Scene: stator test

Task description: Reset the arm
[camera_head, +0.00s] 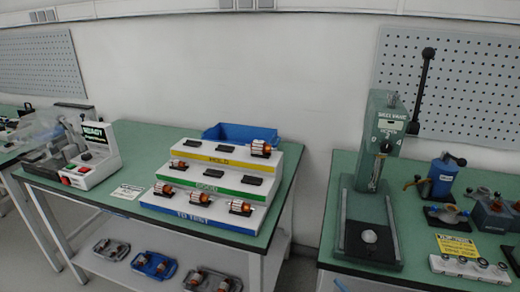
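Neither of my grippers shows in the head view, and no part of my arms can be clearly made out. A white stepped rack (275,180) stands on the left green table (135,150). Its steps carry yellow, green and blue label strips; the blue one reads TO TEST. A copper-wound part (261,148) sits at the right of the top step. Another copper part (178,163) sits at the left of the middle step. Three more, including one at the front right (240,206), sit on the bottom step. Several dark holders on the upper steps look empty.
A white tester (92,168) with a READY screen stands left of the rack. A blue bin (240,133) is behind it. Trays (154,264) lie on the lower shelf. A green press (377,160) and blue fixtures (442,176) stand on the right table. A gap separates the tables.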

